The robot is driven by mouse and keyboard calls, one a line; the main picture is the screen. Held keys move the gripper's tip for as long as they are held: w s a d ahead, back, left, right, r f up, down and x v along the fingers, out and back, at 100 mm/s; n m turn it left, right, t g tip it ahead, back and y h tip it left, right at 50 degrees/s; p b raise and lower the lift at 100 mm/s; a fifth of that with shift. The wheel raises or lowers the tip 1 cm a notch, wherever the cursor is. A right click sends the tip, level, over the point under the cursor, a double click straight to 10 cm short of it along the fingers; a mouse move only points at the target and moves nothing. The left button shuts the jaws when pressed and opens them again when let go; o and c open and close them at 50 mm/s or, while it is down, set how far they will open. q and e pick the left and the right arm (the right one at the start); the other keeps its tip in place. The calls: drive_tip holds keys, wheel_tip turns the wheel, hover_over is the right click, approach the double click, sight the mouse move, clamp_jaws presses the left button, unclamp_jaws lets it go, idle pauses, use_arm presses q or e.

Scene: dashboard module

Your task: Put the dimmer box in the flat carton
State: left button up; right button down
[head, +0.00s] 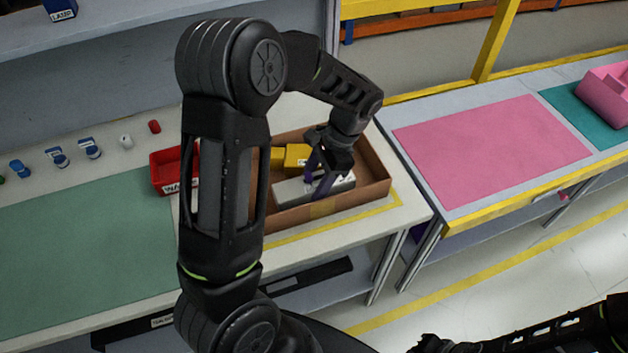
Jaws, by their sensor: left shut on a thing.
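The flat carton (375,172) is a low, open brown box at the right end of the workbench. A light grey box (290,191), which looks like the dimmer box, is inside the carton's walls near the front side. My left gripper (318,182) reaches down into the carton from above and is shut on the grey box. Whether the box rests on the carton's floor cannot be told. My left arm hides the carton's left end. My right gripper (430,344) shows only partly at the bottom edge, and its jaws are unclear.
Yellow boxes (296,156) lie in the carton behind the grey box. A red bin (172,170) stands left of the carton. Small blue, white and red parts line the bench's back left. A green mat (90,250) is clear. A bench with a pink mat (490,150) stands right.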

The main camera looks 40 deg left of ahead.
use_arm(q)
drive_tip(key=shift+f, duration=0.4)
drive_tip(key=o, duration=1.3)
